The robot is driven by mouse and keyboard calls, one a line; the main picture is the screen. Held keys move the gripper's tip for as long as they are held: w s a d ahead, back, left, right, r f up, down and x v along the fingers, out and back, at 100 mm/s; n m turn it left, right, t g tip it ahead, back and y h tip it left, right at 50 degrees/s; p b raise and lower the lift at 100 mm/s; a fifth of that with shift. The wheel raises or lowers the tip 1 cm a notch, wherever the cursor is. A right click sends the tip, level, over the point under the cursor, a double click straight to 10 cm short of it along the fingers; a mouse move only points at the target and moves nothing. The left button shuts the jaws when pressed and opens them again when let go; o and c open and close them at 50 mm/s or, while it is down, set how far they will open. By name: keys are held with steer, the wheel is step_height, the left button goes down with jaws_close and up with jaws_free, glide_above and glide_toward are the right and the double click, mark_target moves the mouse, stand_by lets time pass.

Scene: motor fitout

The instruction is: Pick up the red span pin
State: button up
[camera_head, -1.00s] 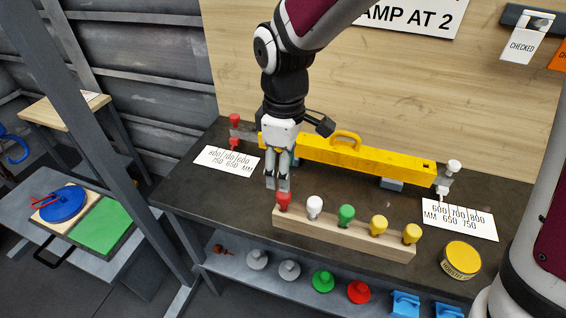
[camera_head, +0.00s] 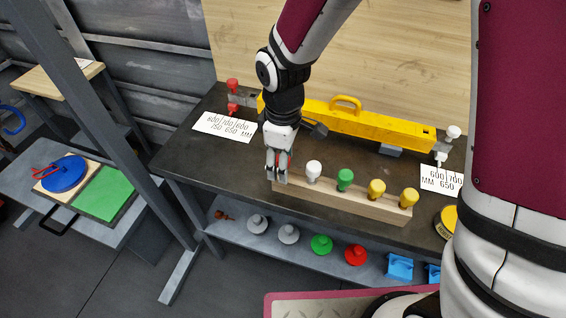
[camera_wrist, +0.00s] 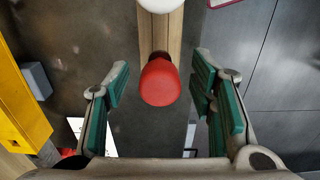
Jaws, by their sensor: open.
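The red span pin (camera_wrist: 160,83) stands at the left end of a wooden pin block (camera_head: 345,201). In the wrist view its red head lies between my two open fingers, with a gap on each side. In the head view my gripper (camera_head: 278,178) is over that end of the block and hides most of the red pin. My gripper also shows in the wrist view (camera_wrist: 160,95), open and empty. A white pin (camera_head: 313,171) stands beside the red one in the block, followed by a green pin (camera_head: 345,179) and two yellow pins.
A yellow beam (camera_head: 375,125) with a handle lies behind the block, with another red pin (camera_head: 232,86) at its left end and a white pin (camera_head: 453,132) at its right. A yellow tin (camera_head: 446,222) stands at right. A lower shelf holds several knobs.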

jaws_close()
steer(key=shift+r, duration=0.1)
step_height(320, 180, up, 10)
steer(key=shift+f, duration=0.1)
stand_by(0.4)
